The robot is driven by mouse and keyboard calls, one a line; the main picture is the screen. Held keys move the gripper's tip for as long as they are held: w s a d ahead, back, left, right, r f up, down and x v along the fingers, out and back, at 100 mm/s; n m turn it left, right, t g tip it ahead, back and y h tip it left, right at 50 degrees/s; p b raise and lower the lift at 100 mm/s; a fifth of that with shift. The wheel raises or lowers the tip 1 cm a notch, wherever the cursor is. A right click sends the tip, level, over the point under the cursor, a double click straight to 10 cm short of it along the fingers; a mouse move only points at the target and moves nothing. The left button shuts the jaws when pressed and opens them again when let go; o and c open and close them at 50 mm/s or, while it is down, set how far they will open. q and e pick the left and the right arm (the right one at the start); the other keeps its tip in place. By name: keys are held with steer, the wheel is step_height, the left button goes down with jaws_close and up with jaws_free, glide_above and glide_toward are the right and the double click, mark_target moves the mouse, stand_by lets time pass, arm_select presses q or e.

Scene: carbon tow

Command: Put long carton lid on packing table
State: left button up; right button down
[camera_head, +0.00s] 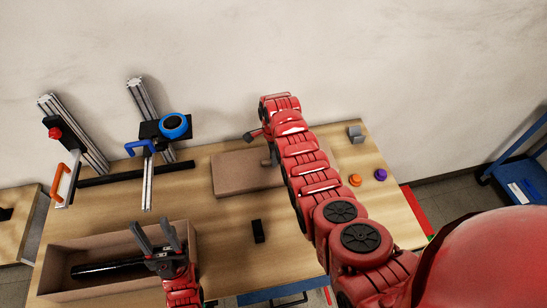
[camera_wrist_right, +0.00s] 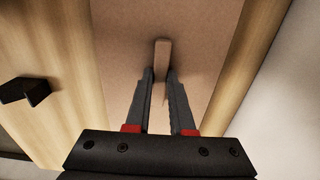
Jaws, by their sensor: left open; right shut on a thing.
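The long carton lid (camera_head: 236,175) is a flat brown board at the back middle of the packing table (camera_head: 215,222), partly hidden behind my right arm. It also fills the middle of the right wrist view (camera_wrist_right: 112,60). My right gripper (camera_wrist_right: 160,74) is shut on the lid's upright grip tab (camera_wrist_right: 162,47); in the head view its fingers are mostly hidden by the arm. The lid looks flat and at or close to the tabletop. My left gripper (camera_head: 161,232) is open and empty above the right part of the open long carton (camera_head: 60,250), which holds a black tube (camera_head: 100,269).
A small black block (camera_head: 258,231) stands in the table's middle. An orange knob (camera_head: 354,180), a purple knob (camera_head: 380,175) and a grey block (camera_head: 356,134) sit at the right. Clamp frames (camera_head: 150,185) with a dark bar stand at the back left. The front middle is clear.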

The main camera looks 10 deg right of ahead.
steer(key=c, duration=0.8)
jaws_free()
steer(key=shift+f, duration=0.1)
steer(key=shift+r+p, duration=0.45)
steer(key=shift+r, duration=0.05)
step_height(320, 180, up, 11)
steer(key=p, duration=0.3)
steer(key=shift+r+p, duration=0.2)
steer(key=shift+p, duration=0.2)
